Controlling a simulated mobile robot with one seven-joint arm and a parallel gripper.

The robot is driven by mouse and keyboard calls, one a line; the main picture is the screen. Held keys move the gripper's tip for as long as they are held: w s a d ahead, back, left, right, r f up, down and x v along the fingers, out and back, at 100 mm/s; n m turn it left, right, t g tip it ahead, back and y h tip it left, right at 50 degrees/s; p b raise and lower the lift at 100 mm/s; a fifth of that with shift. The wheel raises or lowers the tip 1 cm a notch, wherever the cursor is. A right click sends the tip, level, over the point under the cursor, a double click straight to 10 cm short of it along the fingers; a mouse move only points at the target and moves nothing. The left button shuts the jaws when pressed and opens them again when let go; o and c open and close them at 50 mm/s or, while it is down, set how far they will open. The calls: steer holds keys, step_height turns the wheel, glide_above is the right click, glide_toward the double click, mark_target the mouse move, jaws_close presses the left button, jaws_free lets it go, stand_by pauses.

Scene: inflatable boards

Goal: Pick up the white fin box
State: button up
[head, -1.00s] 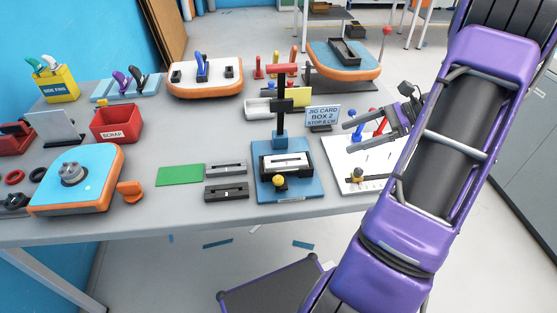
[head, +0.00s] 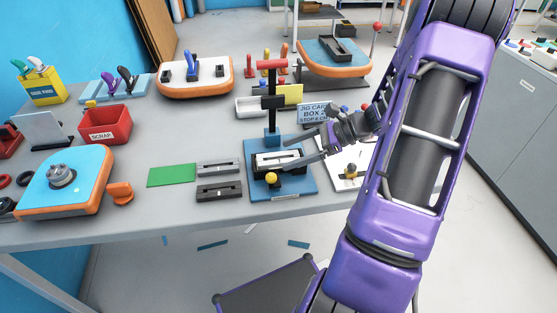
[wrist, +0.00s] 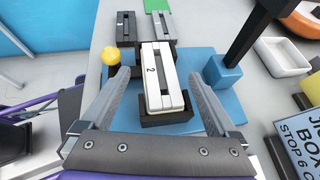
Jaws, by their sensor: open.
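The white fin box (head: 276,161) lies in a black holder on the blue jig base (head: 303,184). In the wrist view the white fin box (wrist: 157,65) has a long slot and a "2" on it. My gripper (head: 287,153) is open, reaching over the jig from the right in the head view. In the wrist view my gripper (wrist: 158,75) has one finger on each side of the white box, with gaps between. I cannot tell how far the fingertips are above it.
A yellow knob (head: 271,179) stands at the jig's front, and a red-handled post (head: 272,100) rises behind. A grey fin box (head: 218,168) and a black fin box (head: 219,190) lie to the left. A sign (head: 313,114) stands close behind my gripper.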

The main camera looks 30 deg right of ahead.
mark_target(279, 160)
steer(key=x, duration=0.2)
steer(key=shift+w+a+f, duration=0.1)
steer(key=shift+a, duration=0.1)
jaws_close()
stand_by(0.4)
